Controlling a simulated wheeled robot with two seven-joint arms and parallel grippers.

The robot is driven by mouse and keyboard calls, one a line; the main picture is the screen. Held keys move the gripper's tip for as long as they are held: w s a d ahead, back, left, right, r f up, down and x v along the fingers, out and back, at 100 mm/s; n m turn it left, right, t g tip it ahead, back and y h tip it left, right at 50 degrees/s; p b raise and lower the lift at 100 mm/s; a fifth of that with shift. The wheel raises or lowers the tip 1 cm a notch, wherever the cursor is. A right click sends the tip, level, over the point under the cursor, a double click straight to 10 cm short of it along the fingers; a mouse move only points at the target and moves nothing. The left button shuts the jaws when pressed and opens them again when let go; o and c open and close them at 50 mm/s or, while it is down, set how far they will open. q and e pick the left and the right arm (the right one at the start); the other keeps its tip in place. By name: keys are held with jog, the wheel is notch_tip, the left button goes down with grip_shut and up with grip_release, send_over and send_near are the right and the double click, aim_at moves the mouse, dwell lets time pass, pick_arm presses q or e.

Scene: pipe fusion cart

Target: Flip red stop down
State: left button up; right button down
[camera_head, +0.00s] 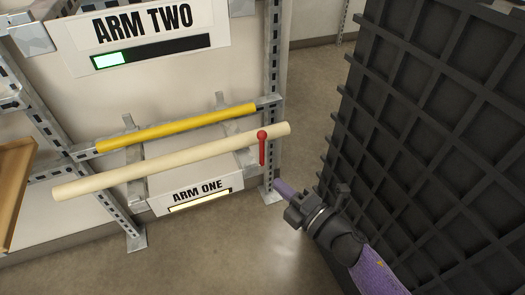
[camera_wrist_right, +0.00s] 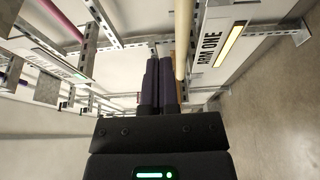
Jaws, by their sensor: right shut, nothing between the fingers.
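The red stop (camera_head: 262,150) is a small red lever near the right end of the cream pipe (camera_head: 170,162). It stands close to vertical, with its round end at the top in front of the pipe and its narrow part reaching below it. My right gripper (camera_head: 279,186) is shut and empty, with its purple fingers just below and to the right of the stop, apart from it in the picture. In the right wrist view the closed fingers (camera_wrist_right: 158,88) point toward the rack beside the cream pipe. I cannot make out the stop there. My left gripper is out of view.
A yellow pipe (camera_head: 175,128) lies behind the cream pipe on the rack. The ARM ONE sign (camera_head: 197,190) hangs below, and the ARM TWO sign (camera_head: 145,30) above. A metal post (camera_head: 271,100) stands beside the stop. A dark lattice panel (camera_head: 430,130) fills the right side.

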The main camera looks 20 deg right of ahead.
aim_at(263, 152)
jog(key=w+b, duration=0.1)
jog(key=w, duration=0.4)
jog(key=w+b, duration=0.2)
jog(key=w, duration=0.4)
jog(key=shift+a+f, duration=0.15)
jog(key=shift+a, duration=0.05)
jog(key=shift+d, duration=0.1)
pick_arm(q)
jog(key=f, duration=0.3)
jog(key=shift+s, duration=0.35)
